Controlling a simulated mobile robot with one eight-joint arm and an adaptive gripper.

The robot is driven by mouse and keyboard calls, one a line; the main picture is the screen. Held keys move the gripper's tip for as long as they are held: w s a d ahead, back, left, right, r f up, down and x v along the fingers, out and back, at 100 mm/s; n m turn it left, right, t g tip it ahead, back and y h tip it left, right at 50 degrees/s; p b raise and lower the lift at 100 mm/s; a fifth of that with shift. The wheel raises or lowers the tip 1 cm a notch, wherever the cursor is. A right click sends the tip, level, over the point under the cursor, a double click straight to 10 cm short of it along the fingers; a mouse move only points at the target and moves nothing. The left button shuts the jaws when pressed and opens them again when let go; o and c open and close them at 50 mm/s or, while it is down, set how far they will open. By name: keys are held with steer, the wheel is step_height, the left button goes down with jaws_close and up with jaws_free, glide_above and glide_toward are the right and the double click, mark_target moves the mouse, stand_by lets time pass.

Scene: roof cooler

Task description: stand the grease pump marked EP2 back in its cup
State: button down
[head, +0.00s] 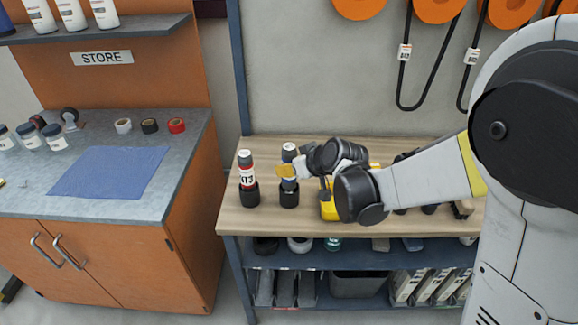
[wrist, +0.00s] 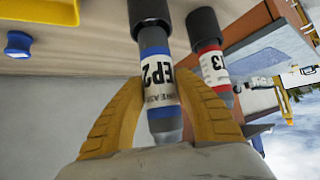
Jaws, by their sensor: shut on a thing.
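The EP2 grease pump (head: 289,152) has a grey top, a white label and blue bands. My gripper (head: 287,171) is shut on it, with yellow fingers on both sides of its label in the wrist view (wrist: 160,84). The pump is upright, its lower end in the mouth of a black cup (head: 289,197) on the wooden bench. I cannot tell whether the pump is fully down, as the cup's inside is hidden.
A red-banded pump (head: 247,172) stands in its own black cup (head: 249,195) just left. A yellow container (head: 328,209) lies close right, partly behind my wrist. The wooden bench (head: 235,222) is clear at its front left.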

steer(key=shift+f, duration=0.25)
steer(key=shift+f+b, duration=0.9)
steer(key=shift+b, duration=0.1)
steer(key=c, duration=0.9)
jaws_free()
steer(key=v, duration=1.2)
steer(key=s+d+m+h, duration=0.2)
steer(key=s+d, duration=0.2)
steer(key=s, duration=0.2)
steer(key=s+d+m+h, duration=0.1)
steer(key=s+d+m, duration=0.1)
steer(key=s+d, duration=0.2)
steer(key=s+d+m+g+h, duration=0.1)
steer(key=s+d, duration=0.4)
steer(key=s, duration=0.5)
steer(key=shift+d+m+h, duration=0.1)
steer(key=shift+m+h, duration=0.7)
steer(key=shift+w, duration=0.1)
